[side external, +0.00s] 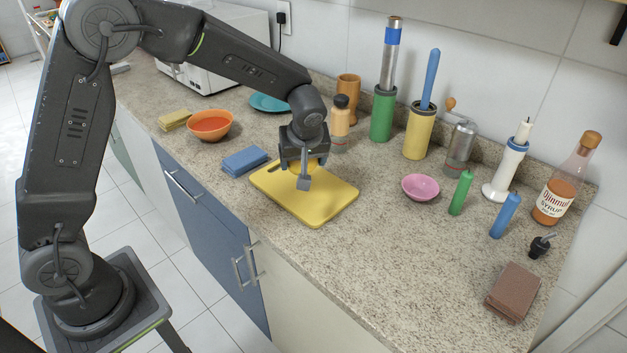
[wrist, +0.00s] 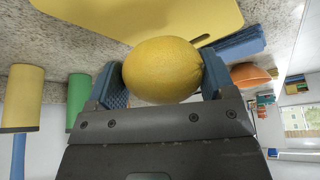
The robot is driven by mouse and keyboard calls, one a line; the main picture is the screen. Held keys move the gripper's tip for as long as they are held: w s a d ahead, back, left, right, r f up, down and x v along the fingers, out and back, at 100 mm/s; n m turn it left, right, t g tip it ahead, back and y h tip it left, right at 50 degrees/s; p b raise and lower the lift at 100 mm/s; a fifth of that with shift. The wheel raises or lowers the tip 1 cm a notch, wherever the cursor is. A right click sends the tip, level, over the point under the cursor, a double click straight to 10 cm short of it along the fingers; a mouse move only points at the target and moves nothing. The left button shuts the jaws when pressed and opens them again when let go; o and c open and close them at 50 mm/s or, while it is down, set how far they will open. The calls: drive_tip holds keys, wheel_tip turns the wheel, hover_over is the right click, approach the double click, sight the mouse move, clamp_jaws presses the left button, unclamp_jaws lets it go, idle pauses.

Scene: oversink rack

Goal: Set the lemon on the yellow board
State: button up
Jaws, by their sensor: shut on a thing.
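The lemon (wrist: 162,68) is yellow and sits between the two blue-padded fingers of my gripper (wrist: 162,80) in the wrist view. My gripper (side external: 303,172) is shut on it, over the back left part of the yellow board (side external: 325,207) in the side view. There the fingers and wrist hide most of the lemon. The board lies flat on the counter, and part of it shows in the wrist view (wrist: 140,15). I cannot tell whether the lemon touches the board.
A blue folded cloth (side external: 245,161) lies left of the board, with an orange bowl (side external: 210,125) beyond. A pink bowl (side external: 420,187), yellow canister (side external: 419,135) and green canister (side external: 382,115) stand behind and to the right.

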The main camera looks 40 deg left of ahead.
sight(315, 165)
drive_tip(key=shift+w+d+f, duration=0.3)
drive_tip(key=shift+d+f, duration=0.15)
drive_tip(key=shift+d, duration=0.2)
drive_tip(key=shift+w+d+f, duration=0.3)
drive_tip(key=shift+d+f, duration=0.1)
drive_tip(key=shift+d, duration=0.2)
drive_tip(key=shift+f, duration=1.95)
drive_tip(key=o, duration=0.9)
drive_tip(key=shift+f, duration=0.15)
drive_tip(key=shift+o, duration=0.2)
drive_tip(key=v, duration=1.2)
drive_tip(key=s+a+r+m+t+h, duration=0.1)
drive_tip(key=s+a+r+m, duration=0.1)
drive_tip(key=s+r, duration=0.3)
drive_tip(key=s+a+r+m+h, duration=0.1)
drive_tip(key=s+r+m, duration=0.25)
drive_tip(key=s, duration=0.35)
drive_tip(key=s+m+t+h, duration=0.2)
drive_tip(key=s+m, duration=0.3)
drive_tip(key=s, duration=0.8)
drive_tip(key=shift+a+m, duration=0.35)
drive_tip(key=shift+a, duration=0.05)
